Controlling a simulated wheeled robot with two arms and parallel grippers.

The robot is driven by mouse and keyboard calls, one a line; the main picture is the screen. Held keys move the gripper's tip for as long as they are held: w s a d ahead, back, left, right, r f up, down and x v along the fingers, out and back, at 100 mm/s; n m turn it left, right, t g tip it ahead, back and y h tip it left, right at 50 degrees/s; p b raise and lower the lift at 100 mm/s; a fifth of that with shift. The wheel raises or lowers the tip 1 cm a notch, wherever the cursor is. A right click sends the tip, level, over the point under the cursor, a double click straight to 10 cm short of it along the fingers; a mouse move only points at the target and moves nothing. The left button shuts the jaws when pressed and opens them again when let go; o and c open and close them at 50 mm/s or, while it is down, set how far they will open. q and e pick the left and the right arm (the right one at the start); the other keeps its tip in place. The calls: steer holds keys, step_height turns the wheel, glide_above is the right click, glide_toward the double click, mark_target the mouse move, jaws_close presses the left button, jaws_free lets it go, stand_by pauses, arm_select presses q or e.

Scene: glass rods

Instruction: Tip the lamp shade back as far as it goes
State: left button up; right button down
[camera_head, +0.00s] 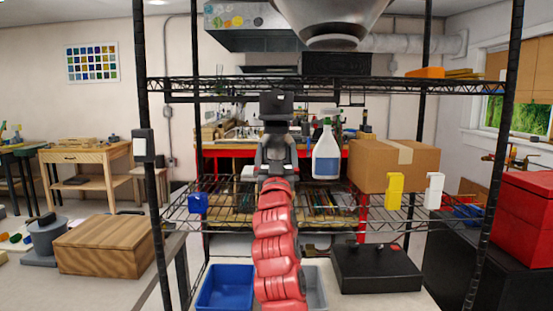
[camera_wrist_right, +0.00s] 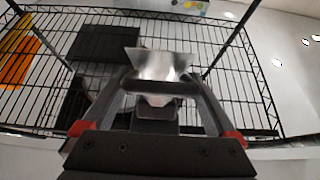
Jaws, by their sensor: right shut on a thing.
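My right arm rises from the bottom middle of the head view, and its dark gripper (camera_head: 277,106) is at the wire shelves, below the upper one. In the right wrist view the fingers of the right gripper (camera_wrist_right: 160,90) come together on a shiny, flared silver piece, which looks like part of the lamp shade (camera_wrist_right: 160,65). It is wide at the top and narrows between the fingers. In the head view this piece is hidden by my gripper, so its tilt is hard to tell. My left gripper is not in view.
A spray bottle (camera_head: 326,150) and a cardboard box (camera_head: 394,163) stand right of my gripper on the lower wire shelf. The upper shelf (camera_head: 240,84) runs above it. A large silver cone (camera_head: 333,18) hangs overhead. A blue bin (camera_head: 226,287) and black box (camera_head: 376,270) are below.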

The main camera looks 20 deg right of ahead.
steer(key=shift+w+f, duration=0.1)
steer(key=shift+f, duration=0.1)
jaws_free()
steer(key=shift+w+d, duration=0.1)
steer(key=shift+w+f, duration=0.1)
steer(key=v, duration=1.7)
steer(key=shift+s, duration=0.3)
steer(key=shift+w+a, duration=0.1)
steer(key=shift+a, duration=0.15)
